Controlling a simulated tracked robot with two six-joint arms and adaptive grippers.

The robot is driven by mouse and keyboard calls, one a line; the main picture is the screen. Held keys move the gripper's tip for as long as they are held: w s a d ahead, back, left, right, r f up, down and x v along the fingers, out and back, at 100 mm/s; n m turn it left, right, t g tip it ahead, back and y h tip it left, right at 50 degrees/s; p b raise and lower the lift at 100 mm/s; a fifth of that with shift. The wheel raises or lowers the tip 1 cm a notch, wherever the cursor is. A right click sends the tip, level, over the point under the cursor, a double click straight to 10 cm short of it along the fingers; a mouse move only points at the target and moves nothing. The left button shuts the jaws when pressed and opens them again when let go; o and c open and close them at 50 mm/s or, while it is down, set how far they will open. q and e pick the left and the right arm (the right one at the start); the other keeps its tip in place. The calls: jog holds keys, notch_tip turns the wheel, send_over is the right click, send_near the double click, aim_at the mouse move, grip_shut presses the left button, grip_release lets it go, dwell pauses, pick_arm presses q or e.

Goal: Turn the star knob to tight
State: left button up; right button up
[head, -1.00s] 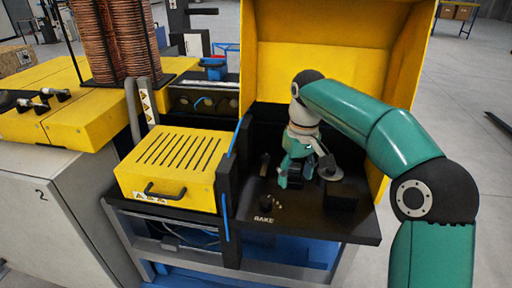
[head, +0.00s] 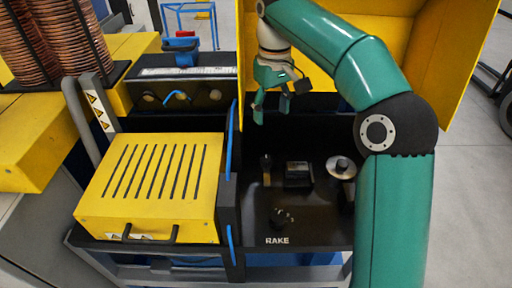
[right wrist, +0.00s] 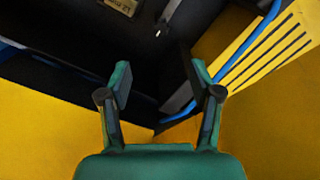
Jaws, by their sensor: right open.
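The black panel (head: 315,238) marked RAKE carries several controls. A dark knob (head: 279,218) with small white marks around it sits near the front. A short upright lever (head: 266,168) and a small dark box (head: 298,175) stand behind it. A silver round-topped part (head: 340,166) is at the right, partly beside my arm. I cannot tell for sure which is the star knob. My right gripper (head: 271,104) is open and empty, raised above the back of the panel, touching none of these. Its spread fingers also show in the right wrist view (right wrist: 160,85). My left gripper is out of view.
A yellow slotted cover (head: 150,185) with a black handle stands left of the panel. A yellow hood (head: 405,45) encloses the back and right. A blue cable (head: 230,150) runs along the divider. Copper tube coils (head: 55,40) stand at the far left.

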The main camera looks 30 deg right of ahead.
aim_at(266, 159)
jog(key=f, duration=1.1)
jog(key=w+f+b, duration=0.1)
jog(key=f, duration=0.5)
jog(key=shift+a, duration=0.1)
